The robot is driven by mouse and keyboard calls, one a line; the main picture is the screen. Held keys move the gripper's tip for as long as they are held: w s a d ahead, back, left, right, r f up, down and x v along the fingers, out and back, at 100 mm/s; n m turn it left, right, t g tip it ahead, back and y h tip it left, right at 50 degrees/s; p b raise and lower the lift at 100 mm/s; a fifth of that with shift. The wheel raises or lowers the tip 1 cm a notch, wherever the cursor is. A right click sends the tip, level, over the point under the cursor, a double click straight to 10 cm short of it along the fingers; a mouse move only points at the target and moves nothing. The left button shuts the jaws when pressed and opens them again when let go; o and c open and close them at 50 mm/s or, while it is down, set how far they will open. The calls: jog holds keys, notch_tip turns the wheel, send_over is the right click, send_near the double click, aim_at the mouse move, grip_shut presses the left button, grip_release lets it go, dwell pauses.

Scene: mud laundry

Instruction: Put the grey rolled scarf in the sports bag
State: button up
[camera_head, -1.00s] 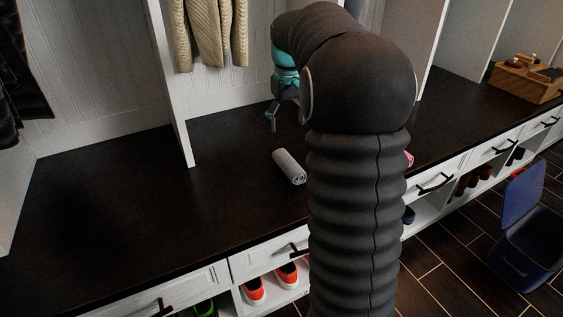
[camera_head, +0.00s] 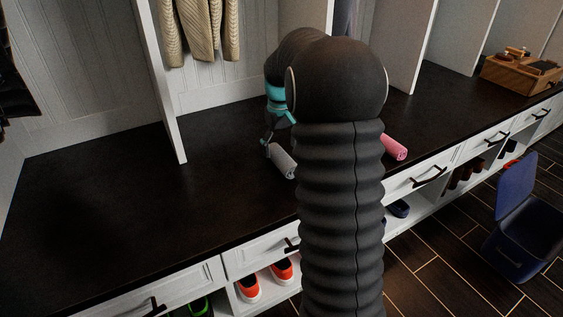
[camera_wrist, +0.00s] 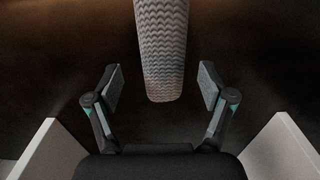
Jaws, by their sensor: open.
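The grey rolled scarf (camera_head: 283,161) lies on the dark bench top, close to my arm in the head view. In the wrist view the grey scarf (camera_wrist: 161,45) runs from the top edge down, its near end between and slightly ahead of the fingertips. My gripper (camera_wrist: 160,88) is open, with one finger on each side of the scarf's line and a gap on both sides. In the head view my gripper (camera_head: 267,145) is at the scarf's far end, partly hidden behind my arm. I cannot identify a sports bag in these frames.
A pink rolled item (camera_head: 395,147) lies on the bench right of my arm. A wooden box (camera_head: 520,74) stands at the far right. White dividers (camera_head: 160,85) rise from the bench. A blue lidded bin (camera_head: 522,235) is on the floor. The bench's left part is clear.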

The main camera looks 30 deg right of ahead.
aim_at(280, 152)
jog(key=shift+s+a+f, duration=0.1)
jog(key=shift+a+f, duration=0.1)
jog(key=shift+f, duration=1.7)
jog(key=c, duration=1.4)
jog(key=shift+r, duration=0.2)
